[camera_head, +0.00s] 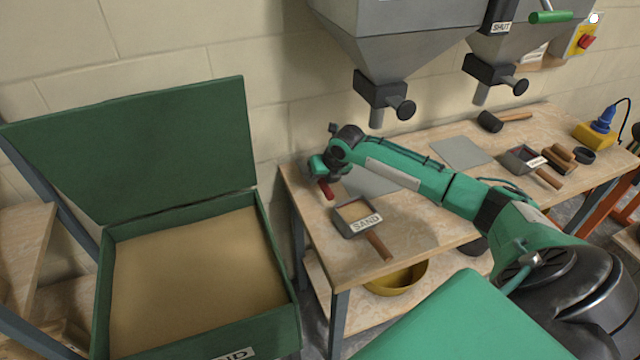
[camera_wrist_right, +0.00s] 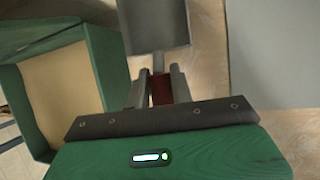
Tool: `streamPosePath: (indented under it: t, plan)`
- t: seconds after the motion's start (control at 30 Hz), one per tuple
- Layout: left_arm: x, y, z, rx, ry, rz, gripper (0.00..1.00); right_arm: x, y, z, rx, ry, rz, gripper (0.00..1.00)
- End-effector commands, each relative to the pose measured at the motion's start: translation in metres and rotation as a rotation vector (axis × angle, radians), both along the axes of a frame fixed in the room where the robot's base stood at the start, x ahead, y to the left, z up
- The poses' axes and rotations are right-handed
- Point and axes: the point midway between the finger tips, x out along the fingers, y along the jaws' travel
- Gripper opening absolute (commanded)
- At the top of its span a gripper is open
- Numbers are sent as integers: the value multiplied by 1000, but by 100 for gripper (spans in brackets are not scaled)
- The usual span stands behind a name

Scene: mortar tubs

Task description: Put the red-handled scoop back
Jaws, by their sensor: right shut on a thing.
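The red-handled scoop shows its red handle (camera_head: 325,190) at my right gripper (camera_head: 318,168), above the left end of the workbench (camera_head: 310,235). In the right wrist view, the fingers of my right gripper (camera_wrist_right: 157,92) are shut on the red handle (camera_wrist_right: 162,90). The scoop's grey pan (camera_wrist_right: 155,25) points away beyond the fingers. In the head view the pan is hidden or cannot be made out. A grey mat (camera_head: 372,183) lies on the bench under my right forearm; it also shows in the wrist view (camera_wrist_right: 272,50). My left gripper is not in view.
A green bin (camera_head: 285,290) of sand stands open at left, lid (camera_head: 135,150) raised. A wooden-handled box labelled SAND (camera_head: 366,222) lies near the bench's front. Hoppers (camera_head: 395,50) hang above.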

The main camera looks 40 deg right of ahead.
Motion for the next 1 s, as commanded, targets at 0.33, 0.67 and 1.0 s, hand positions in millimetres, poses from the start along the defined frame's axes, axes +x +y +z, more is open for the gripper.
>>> streamPosePath:
  t: [0.33, 0.67, 1.0]
  plan:
    - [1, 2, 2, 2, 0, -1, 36, 0, 0, -27, -1, 1, 0, 0]
    - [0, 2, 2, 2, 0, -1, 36, -1, 0, -27, 0, 2, 0, 44]
    - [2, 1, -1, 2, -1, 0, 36, -12, -4, -3, -4, 0, 0, 44]
